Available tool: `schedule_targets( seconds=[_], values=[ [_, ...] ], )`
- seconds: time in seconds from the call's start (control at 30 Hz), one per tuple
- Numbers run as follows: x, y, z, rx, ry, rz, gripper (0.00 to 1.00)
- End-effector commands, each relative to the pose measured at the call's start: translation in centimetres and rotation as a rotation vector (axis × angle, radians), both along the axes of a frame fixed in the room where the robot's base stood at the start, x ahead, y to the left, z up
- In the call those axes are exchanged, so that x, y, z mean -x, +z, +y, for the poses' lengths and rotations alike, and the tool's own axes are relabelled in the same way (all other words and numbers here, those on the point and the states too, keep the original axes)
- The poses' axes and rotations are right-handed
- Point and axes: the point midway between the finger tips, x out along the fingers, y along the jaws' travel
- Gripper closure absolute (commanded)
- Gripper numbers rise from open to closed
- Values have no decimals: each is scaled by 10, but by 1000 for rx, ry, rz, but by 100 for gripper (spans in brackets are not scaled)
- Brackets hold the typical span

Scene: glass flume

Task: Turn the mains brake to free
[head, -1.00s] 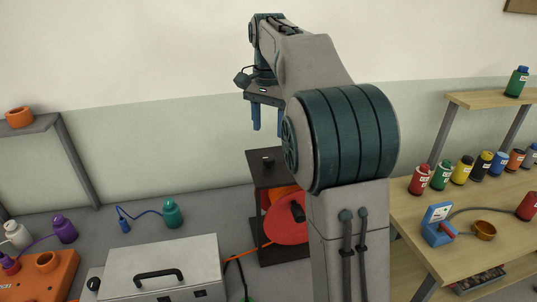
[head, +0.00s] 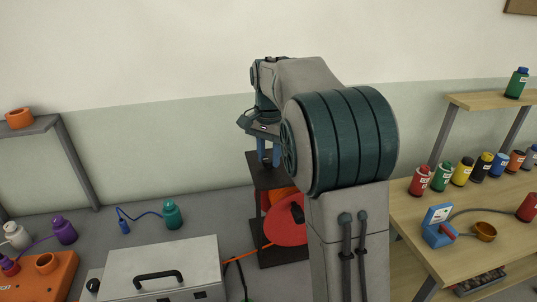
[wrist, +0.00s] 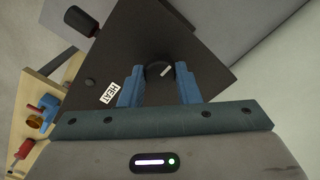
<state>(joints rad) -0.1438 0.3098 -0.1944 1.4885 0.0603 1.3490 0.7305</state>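The mains brake appears to be the round black knob (wrist: 159,71) with a white pointer line, on the dark top plate (wrist: 190,30) of the reel stand. In the wrist view the pointer slants to the upper right. My gripper (wrist: 160,72) points down over the plate, its blue fingers apart on either side of the knob; I cannot tell whether they touch it. In the head view my gripper (head: 268,157) is just above the stand (head: 268,183), partly hidden by my arm. A white label (wrist: 109,92) lies on the plate.
A red reel disc (head: 287,232) with a black handle (head: 297,212) sits in the stand, and an orange cable runs left from it. A grey case (head: 162,265) is at lower left. A wooden bench (head: 440,235) with several bottles stands at right.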

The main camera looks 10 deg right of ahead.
Motion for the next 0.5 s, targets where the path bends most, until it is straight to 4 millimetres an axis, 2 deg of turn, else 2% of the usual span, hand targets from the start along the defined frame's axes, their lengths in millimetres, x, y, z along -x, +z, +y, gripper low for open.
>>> schedule_targets(
  seconds=[0.27,0.5],
  values=[
    [0,0,0,0,7,0,93],
    [0,1,0,-1,82,1,93]
  ],
)
